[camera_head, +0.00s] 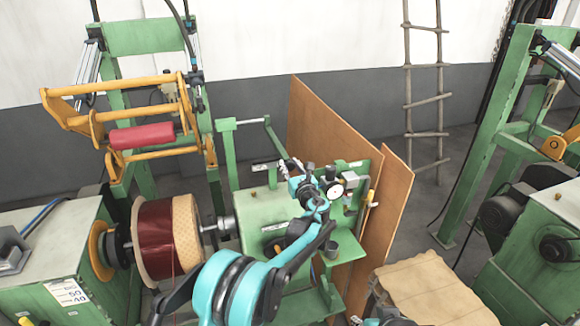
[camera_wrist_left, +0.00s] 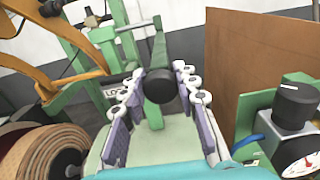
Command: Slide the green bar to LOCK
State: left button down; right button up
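The green bar (camera_head: 276,139) slopes down from a thin cross rod at the back of the green machine in the head view. In the left wrist view the green bar (camera_wrist_left: 158,52) runs down the middle, with a round black knob (camera_wrist_left: 160,86) in front of it. My left gripper (camera_head: 287,167) is at the bar's lower end. In the wrist view my left gripper's (camera_wrist_left: 160,95) fingers are spread on both sides of the knob, with gaps. A white label (camera_wrist_left: 115,95), partly hidden, shows letters like "LOC" left of the fingers.
A pressure gauge (camera_head: 334,190) and black knob (camera_wrist_left: 295,103) stand close right of the gripper. Brown boards (camera_head: 318,130) rise behind. A wound coil (camera_head: 160,240) and yellow frame (camera_head: 120,90) are at left. A paper-covered surface (camera_head: 430,285) is at lower right.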

pick_arm(q)
jog(key=s+a+b, duration=0.3)
jog(key=a, duration=0.6)
jog(key=shift+a, duration=0.3)
jog(key=c, duration=1.1)
grip_release()
jog(key=shift+s+a, duration=0.1)
jog(key=shift+a, duration=0.05)
jog(key=shift+c, duration=0.2)
jog(key=shift+s+a, duration=0.1)
jog(key=v, duration=1.2)
